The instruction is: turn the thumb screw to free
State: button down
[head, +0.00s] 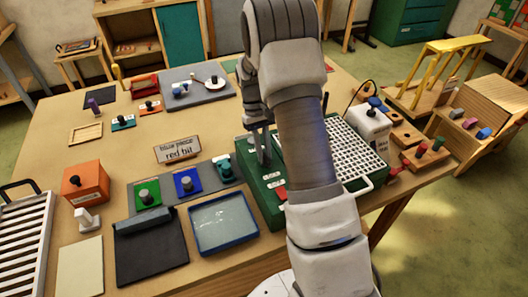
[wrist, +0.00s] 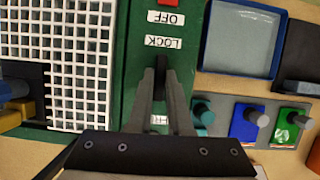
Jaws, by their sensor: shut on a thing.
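My gripper (wrist: 160,72) points down at the green machine body (wrist: 120,75) in the wrist view, its fingertips close together beside the upside-down LOCK label (wrist: 162,42). It is shut on a small dark thing, which I take to be the thumb screw; the fingers hide nearly all of it, so its turn cannot be read. Another label (wrist: 158,120), mostly covered by the fingers, lies on the other side; only a few letters show. In the head view my gripper (head: 263,150) stands over the green machine (head: 262,198), left of my arm.
A white grid (wrist: 85,60) covers part of the machine, next to an OFF label (wrist: 166,18). A blue-rimmed tray (head: 255,232) and blocks with green (head: 138,186) and blue (head: 177,177) plates lie close left. A white jug-like container (head: 372,130) stands right of my arm.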

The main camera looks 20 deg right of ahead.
dwell(0.3)
jog(key=c, duration=0.8)
grip_release()
jog(key=shift+c, duration=0.2)
jog(key=v, duration=1.7)
jog(key=shift+r, duration=0.25)
jog(key=shift+r, duration=0.1)
